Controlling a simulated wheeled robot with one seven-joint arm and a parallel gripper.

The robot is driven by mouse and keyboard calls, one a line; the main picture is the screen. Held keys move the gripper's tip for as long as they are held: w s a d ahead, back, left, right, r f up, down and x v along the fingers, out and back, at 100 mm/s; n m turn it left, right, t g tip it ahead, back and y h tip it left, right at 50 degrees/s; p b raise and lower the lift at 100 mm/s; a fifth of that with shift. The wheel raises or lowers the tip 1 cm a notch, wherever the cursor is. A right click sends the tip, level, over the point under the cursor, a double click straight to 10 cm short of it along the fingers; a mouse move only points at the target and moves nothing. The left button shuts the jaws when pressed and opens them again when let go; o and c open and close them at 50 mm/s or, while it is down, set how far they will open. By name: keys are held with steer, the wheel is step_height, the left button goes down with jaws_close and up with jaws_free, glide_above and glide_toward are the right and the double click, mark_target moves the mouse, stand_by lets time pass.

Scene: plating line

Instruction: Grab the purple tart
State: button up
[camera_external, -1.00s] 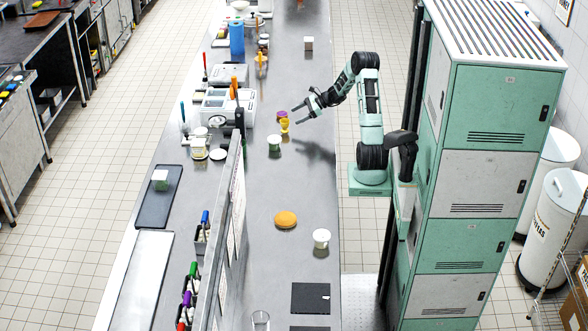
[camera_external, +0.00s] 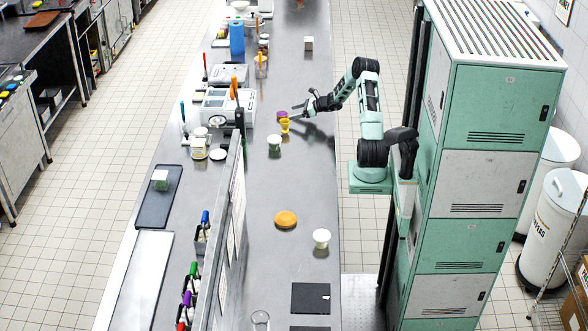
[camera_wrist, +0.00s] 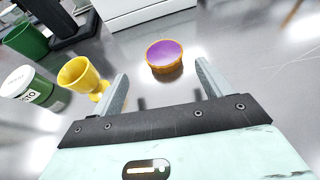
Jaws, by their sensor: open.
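The purple tart (camera_wrist: 164,55) has a purple top and an orange-brown crust. It sits on the steel counter in the wrist view, ahead of the fingertips and roughly midway between them, apart from both. In the external view the tart (camera_external: 281,114) is small, just beyond the yellow egg cup and left of my gripper (camera_external: 296,114). My gripper also shows in the wrist view (camera_wrist: 160,80), with its two fingers spread wide and nothing between them.
A yellow egg cup (camera_wrist: 82,77) stands close to my left finger. A white-and-green tub (camera_wrist: 33,86) and a green cup (camera_wrist: 24,40) are farther left. A white machine (camera_external: 222,107) stands behind the tart. The counter right of the tart looks clear.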

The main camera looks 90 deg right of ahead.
mark_target(285, 114)
steer(key=shift+d+p+x, duration=0.2)
steer(key=shift+p+x, duration=0.15)
steer(key=shift+x, duration=1.1)
steer(key=shift+d+p+x, duration=0.15)
steer(key=shift+p+x, duration=0.2)
steer(key=shift+x, duration=1.15)
steer(key=shift+r, duration=0.1)
steer(key=c, duration=0.8)
